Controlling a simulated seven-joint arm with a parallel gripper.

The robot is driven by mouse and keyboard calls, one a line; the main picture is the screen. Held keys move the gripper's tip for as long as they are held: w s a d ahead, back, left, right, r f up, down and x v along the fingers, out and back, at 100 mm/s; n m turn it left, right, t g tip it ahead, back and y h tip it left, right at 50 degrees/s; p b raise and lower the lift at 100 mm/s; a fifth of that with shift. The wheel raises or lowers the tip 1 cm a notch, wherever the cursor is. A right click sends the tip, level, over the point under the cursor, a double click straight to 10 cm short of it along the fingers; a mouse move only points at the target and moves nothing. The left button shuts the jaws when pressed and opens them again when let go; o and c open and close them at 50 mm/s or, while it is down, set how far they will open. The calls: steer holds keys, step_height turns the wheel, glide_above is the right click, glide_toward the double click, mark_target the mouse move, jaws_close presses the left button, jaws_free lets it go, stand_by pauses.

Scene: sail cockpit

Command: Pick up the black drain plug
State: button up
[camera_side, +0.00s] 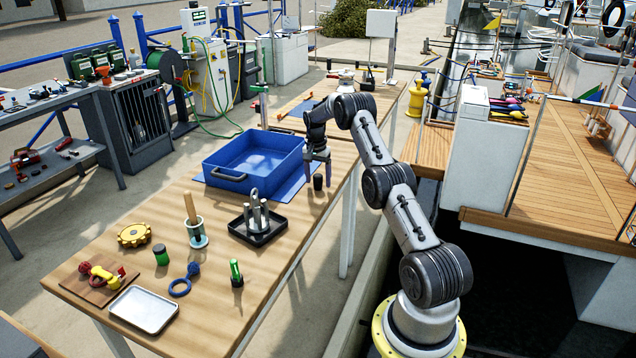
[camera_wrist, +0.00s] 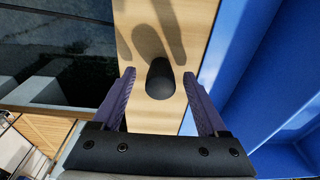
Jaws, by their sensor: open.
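The black drain plug (camera_side: 318,182) is a small dark cylinder. It stands on the wooden table near its right edge, beside the blue bin. In the wrist view the plug (camera_wrist: 160,80) shows as a rounded black shape between the fingers of my gripper (camera_wrist: 160,92). In the side view my gripper (camera_side: 318,168) points down right above the plug. Its fingers are open, one on each side of the plug, with a gap on both sides in the wrist view. I cannot tell the exact height of the fingertips.
The blue bin (camera_side: 237,180) stands close to the left of my gripper, and its wall (camera_wrist: 235,40) shows in the wrist view. A black tray (camera_side: 258,238) with grey cylinders is nearer the front. The table's right edge is close to the plug, with a drop beyond.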

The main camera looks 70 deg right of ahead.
steer(key=shift+f, duration=0.15)
jaws_close()
stand_by(0.5)
